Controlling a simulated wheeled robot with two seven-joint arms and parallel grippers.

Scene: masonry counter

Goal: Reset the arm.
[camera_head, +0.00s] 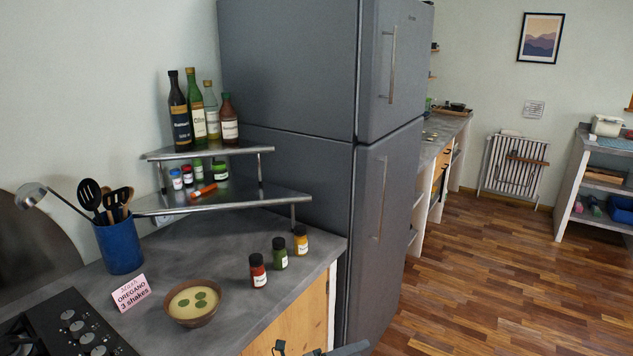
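At the bottom edge, dark parts of my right gripper (296,350) show in front of the counter's wooden front, mostly cut off by the frame. I cannot tell whether it is open or shut. My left gripper is not in view. A brown bowl (192,319) of pale soup with green spots on it stands on the grey counter (226,242). A pink card (131,293) reading "OREGANO 3 shakes" stands left of it. A red-filled jar (258,272), a green-filled jar (279,254) and a yellow-filled jar (300,241) stand upright right of the bowl.
A two-tier metal shelf (251,197) holds several bottles above and small jars below, with one orange jar (203,190) lying down. A blue utensil pot (119,247) and a black stove (69,326) are at left. A grey fridge (289,70) stands behind. Wooden floor (480,270) is open at right.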

